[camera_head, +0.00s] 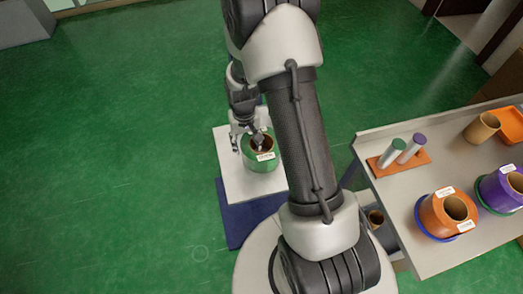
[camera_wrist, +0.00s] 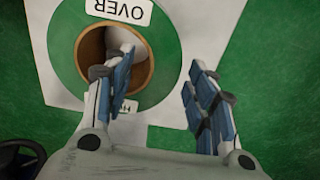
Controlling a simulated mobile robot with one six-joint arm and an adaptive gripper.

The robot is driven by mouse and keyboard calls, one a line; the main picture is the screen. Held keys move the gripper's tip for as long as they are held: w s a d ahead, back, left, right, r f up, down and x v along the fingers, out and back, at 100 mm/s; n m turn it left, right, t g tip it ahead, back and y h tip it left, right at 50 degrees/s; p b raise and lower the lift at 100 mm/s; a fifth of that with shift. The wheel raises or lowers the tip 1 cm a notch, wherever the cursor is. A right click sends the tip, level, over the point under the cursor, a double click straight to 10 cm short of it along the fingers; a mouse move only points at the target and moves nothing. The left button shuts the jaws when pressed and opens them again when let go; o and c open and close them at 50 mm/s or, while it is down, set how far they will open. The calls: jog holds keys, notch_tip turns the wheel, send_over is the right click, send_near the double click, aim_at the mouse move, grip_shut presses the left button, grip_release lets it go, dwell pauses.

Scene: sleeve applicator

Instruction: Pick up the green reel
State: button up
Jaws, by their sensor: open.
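The green reel (camera_head: 261,160) stands upright on a white platform, with a brown core hole in its top and a white label. In the wrist view the green reel (camera_wrist: 68,78) shows from above, with a label reading "OVER" at its rim. My gripper (camera_head: 248,138) is at the reel's top. In the wrist view my gripper (camera_wrist: 160,80) is open. One finger reaches over the core hole and the other is outside the reel's right edge, so the reel's wall lies between them. Whether the fingers touch the wall cannot be told.
The white platform (camera_head: 228,170) rests over a dark blue base (camera_head: 235,220) on the green floor. A grey table (camera_head: 400,220) at right holds an orange reel (camera_head: 435,215), a purple reel (camera_head: 495,195), an orange rack (camera_head: 385,172) with two cylinders, and a brown tube (camera_head: 480,128).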

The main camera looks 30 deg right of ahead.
notch_tip(320, 180, down, 6)
jog(key=shift+r+b, duration=0.1)
jog(key=shift+b, duration=0.75)
jog(key=shift+c, duration=0.6)
grip_shut()
jog(key=shift+r, duration=0.1)
